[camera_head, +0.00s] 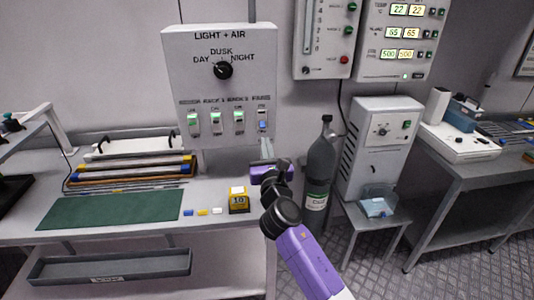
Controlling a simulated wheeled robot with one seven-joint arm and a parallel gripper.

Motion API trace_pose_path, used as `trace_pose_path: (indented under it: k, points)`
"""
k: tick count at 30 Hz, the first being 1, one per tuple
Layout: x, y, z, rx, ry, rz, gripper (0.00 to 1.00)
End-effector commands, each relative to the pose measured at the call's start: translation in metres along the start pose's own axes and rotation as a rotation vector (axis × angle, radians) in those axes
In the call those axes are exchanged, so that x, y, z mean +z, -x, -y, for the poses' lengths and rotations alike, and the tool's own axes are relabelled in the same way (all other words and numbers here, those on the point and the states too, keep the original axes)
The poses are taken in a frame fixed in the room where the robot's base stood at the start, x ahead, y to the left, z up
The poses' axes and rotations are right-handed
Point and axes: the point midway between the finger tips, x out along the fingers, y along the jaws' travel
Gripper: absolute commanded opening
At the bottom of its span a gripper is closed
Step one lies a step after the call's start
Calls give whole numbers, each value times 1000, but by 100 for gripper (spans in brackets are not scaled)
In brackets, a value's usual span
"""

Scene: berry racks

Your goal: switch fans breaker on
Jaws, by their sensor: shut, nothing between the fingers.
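The light-and-air panel (178,62) is a pale wall box with a DAY/DUSK/NIGHT knob (223,70) and a row of breakers below it. The rightmost breaker (262,119), whose small label seems to read FANS, shows a bluish lower part and no green. My gripper (266,149) is at the panel's lower right edge, just below the rightmost breaker. Its fingers are small here and look shut and empty; I cannot tell whether they touch the panel.
A dark gas cylinder (320,165) stands right of my arm, beside a white cabinet (381,145) on a stand. Another control box (325,40) hangs upper right.

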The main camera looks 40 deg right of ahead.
Motion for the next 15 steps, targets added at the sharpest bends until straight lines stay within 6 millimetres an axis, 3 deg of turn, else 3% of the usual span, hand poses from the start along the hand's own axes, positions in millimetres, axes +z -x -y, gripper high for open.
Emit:
trace_pose_path:
  k: [6, 15]
  points:
    - [0, -32, 0, 1, 0, 0, 0]
    - [0, -46, 0, 0, -2, 0, 0]
